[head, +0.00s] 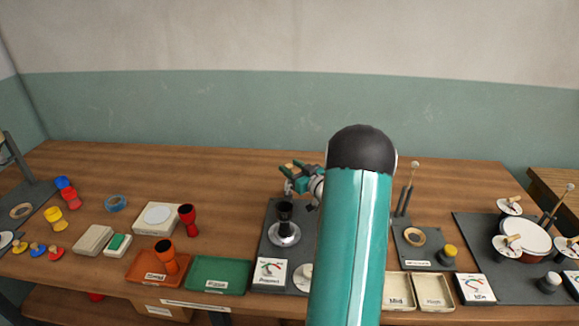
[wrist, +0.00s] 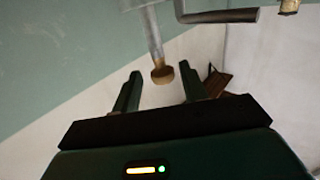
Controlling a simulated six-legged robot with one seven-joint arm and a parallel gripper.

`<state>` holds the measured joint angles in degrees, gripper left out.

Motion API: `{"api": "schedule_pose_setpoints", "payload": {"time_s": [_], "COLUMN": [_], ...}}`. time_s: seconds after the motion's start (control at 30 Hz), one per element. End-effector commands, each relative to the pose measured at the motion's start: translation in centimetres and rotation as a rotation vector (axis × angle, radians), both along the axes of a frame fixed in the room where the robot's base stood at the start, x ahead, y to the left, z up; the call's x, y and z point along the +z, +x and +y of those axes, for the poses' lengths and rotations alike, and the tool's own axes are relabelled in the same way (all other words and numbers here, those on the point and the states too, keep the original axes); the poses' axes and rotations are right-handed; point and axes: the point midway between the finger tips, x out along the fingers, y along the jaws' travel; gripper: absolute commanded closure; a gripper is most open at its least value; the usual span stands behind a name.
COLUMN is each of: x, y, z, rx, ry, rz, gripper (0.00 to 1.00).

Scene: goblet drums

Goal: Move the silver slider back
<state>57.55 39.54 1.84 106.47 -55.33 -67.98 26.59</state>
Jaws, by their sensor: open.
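In the wrist view a silver rod (wrist: 155,38) with a brass-coloured tip hangs down from the top edge. Its tip lies between the two fingertips of my gripper (wrist: 160,74) in the picture, with a visible gap on each side. My gripper is open and empty. In the head view my gripper (head: 292,168) is over the back part of a dark board (head: 268,245), behind a black goblet drum (head: 284,210) on a silver disc (head: 284,236). I cannot tell for sure whether the rod is the silver slider. My arm hides the board's right side.
Left of the board are a green tray (head: 215,287), an orange tray (head: 140,277) and a red goblet drum (head: 188,220). A dark stand (head: 428,258) with an upright rod is to the right. The wrist view also shows a dark bar (wrist: 222,16).

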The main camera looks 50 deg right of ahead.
Motion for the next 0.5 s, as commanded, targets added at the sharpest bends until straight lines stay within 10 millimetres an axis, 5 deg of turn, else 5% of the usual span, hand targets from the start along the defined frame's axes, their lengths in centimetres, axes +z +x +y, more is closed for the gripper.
{"api": "schedule_pose_setpoints", "payload": {"time_s": [0.5], "x": [0.1], "y": [-10.6], "z": [1.1], "rx": [-0.003], "ry": [-0.001], "rz": [-0.001], "gripper": [0.57]}}
